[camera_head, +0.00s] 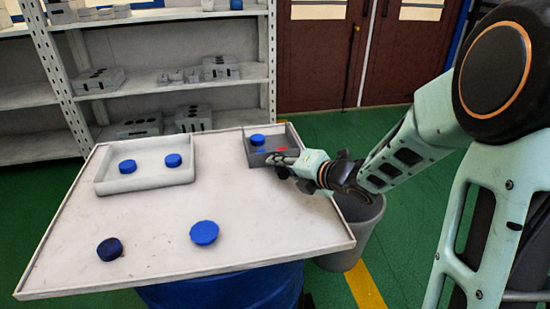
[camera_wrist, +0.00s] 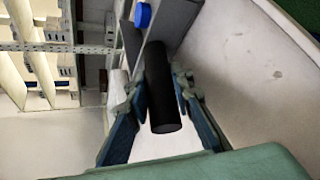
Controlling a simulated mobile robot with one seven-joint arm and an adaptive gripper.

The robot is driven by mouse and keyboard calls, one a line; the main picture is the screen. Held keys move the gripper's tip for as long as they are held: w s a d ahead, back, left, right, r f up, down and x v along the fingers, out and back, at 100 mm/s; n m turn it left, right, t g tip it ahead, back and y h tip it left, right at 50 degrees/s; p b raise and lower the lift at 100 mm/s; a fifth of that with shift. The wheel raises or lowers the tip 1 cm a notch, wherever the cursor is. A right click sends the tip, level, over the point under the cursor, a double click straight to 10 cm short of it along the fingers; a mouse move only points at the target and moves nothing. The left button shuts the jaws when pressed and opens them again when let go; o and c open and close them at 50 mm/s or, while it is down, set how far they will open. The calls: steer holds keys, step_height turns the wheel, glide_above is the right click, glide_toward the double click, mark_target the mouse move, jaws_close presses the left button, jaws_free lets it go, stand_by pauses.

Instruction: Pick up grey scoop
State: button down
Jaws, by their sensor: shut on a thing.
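The grey scoop (camera_head: 256,159) is a dark grey open box at the back right of the table. A blue round piece (camera_head: 257,140) and something small and red (camera_head: 282,149) show in it. In the wrist view, its dark wall (camera_wrist: 176,18) is at the top, and its black round handle (camera_wrist: 161,90) runs down between my fingers. My gripper (camera_head: 285,161) is shut on this handle, with one finger on each side in the wrist view (camera_wrist: 160,98). My gripper hides part of the scoop in the head view. I cannot tell whether the scoop touches the table.
A white tray (camera_head: 148,184) with two blue round pieces stands at the back left. A blue piece (camera_head: 204,233) and a darker one (camera_head: 109,249) lie at the table's front. A grey bin (camera_head: 350,250) stands right of the table. Shelves (camera_head: 170,85) stand behind.

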steer(key=shift+r, duration=0.15)
steer(key=shift+r+p, duration=0.3)
steer(key=shift+r, duration=0.3)
steer(key=s+d+r+p, duration=0.6)
steer(key=s+d+r, duration=0.1)
steer(key=d+r, duration=0.4)
steer(key=shift+s+d+r+p, duration=0.3)
steer(key=shift+s+d+p, duration=0.05)
steer(key=shift+d+p, duration=0.05)
steer(key=shift+w, duration=0.15)
